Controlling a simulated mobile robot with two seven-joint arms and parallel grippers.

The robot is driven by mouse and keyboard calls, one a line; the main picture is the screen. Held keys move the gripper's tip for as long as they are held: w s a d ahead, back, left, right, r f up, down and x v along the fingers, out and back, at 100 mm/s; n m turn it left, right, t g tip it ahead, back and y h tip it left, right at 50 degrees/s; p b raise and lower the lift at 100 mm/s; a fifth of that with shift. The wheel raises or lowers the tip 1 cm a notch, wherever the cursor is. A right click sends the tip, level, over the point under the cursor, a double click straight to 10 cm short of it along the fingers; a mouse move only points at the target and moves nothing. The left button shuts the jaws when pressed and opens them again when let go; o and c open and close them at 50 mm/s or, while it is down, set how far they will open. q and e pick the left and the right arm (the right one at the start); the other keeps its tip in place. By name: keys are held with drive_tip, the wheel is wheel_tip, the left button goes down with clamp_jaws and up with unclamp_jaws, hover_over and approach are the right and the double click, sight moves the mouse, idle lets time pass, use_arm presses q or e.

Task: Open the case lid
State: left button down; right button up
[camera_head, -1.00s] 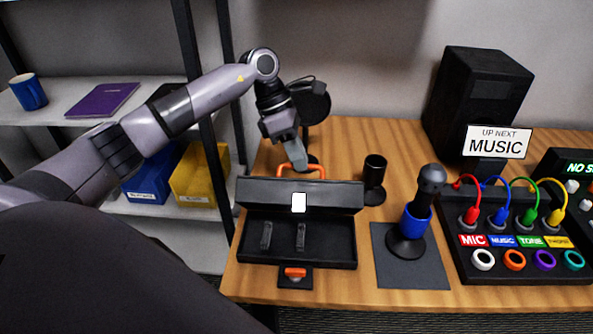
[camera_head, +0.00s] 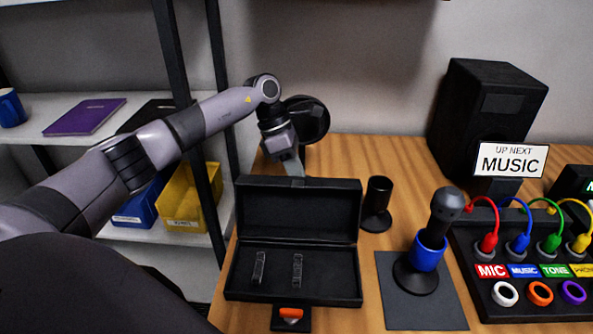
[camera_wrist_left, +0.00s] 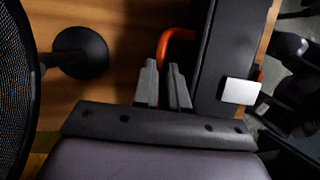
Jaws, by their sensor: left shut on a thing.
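The black case (camera_head: 292,300) stands on the wooden table, its tray facing me with two small dark clips inside. Its lid (camera_head: 298,208) stands raised at the back, its dark inner face towards me. My left gripper (camera_head: 293,168) is behind the lid's top edge, and the lid hides its fingertips in the head view. My right gripper is not in view.
An orange latch (camera_head: 291,313) is at the case's front. A black cup-shaped stand (camera_head: 377,203) is right of the lid. A microphone (camera_head: 432,240) with a blue ring stands on a grey mat (camera_head: 425,312). A cable panel (camera_head: 490,300) and speaker (camera_head: 488,120) are farther right.

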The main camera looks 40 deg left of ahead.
use_arm(q)
drive_tip(key=shift+w+a+f, duration=0.3)
drive_tip(key=shift+a+f, duration=0.05)
drive_tip(key=shift+a, duration=0.1)
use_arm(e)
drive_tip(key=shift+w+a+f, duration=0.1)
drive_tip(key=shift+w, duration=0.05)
use_arm(q)
drive_tip(key=c, duration=1.2)
unclamp_jaws()
drive_tip(key=shift+w+f, duration=0.1)
drive_tip(key=shift+o, duration=0.2)
drive_tip(key=shift+w+f, duration=0.15)
drive_tip(key=shift+f, duration=0.1)
drive_tip(key=shift+r, duration=0.15)
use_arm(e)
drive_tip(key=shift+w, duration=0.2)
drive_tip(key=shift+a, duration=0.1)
use_arm(q)
drive_tip(key=v, duration=0.7)
drive_tip(key=shift+d+r, duration=0.1)
drive_tip(key=shift+r, duration=0.05)
